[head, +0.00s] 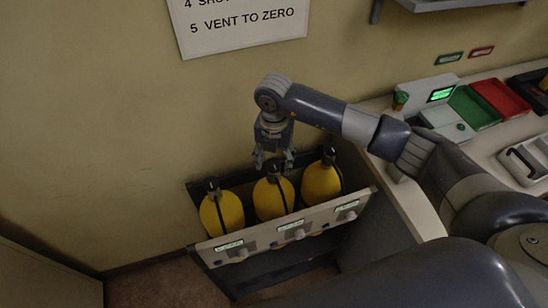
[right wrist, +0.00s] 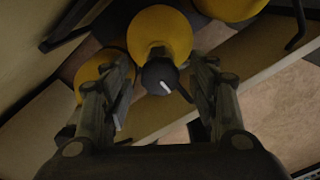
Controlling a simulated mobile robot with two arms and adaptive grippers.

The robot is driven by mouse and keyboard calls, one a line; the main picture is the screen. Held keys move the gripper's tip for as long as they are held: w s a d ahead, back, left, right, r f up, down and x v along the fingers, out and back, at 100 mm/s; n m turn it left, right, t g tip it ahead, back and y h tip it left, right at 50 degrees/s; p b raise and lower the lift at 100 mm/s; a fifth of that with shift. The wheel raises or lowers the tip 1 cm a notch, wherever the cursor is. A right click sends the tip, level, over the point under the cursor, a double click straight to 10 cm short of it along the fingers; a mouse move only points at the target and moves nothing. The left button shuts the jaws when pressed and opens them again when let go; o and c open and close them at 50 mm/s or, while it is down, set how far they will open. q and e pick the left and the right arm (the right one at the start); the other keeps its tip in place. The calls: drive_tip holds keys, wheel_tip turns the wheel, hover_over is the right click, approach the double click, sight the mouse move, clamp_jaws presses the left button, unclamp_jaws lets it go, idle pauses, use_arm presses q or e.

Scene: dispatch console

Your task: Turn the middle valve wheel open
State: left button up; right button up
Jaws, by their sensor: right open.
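Three yellow cylinders with black valve tops stand in a rack (head: 318,213) by the wall in the head view. The middle cylinder (head: 272,203) has its black valve wheel (head: 273,174) just below my right gripper (head: 273,162). My right gripper points down and is open, its fingers spread. In the right wrist view the black wheel (right wrist: 160,75), with a white mark on it, shows between the open fingers (right wrist: 161,72). I cannot tell whether the fingers touch it. My left gripper is not in view.
The left cylinder (head: 222,216) and right cylinder (head: 321,183) stand close on either side. The rack's front panel has several knobs and green-lit labels. A console desk (head: 410,205) with a green tray (head: 473,107) and a red tray (head: 499,98) is at the right.

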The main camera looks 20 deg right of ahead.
drive_tip(key=c, duration=1.1)
drive_tip(key=shift+o, duration=0.2)
drive_tip(key=shift+f+n+b, duration=0.1)
drive_tip(key=shift+n+b, duration=0.6)
drive_tip(key=shift+b, duration=0.25)
drive_tip(key=n+b, duration=1.4)
drive_tip(key=b, duration=0.1)
drive_tip(key=shift+a+f, duration=0.1)
drive_tip(key=shift+a, duration=0.1)
drive_tip(key=shift+r+n+b, duration=0.2)
drive_tip(key=shift+n+b, duration=1.55)
drive_tip(key=shift+n, duration=0.55)
drive_tip(key=shift+r, duration=0.1)
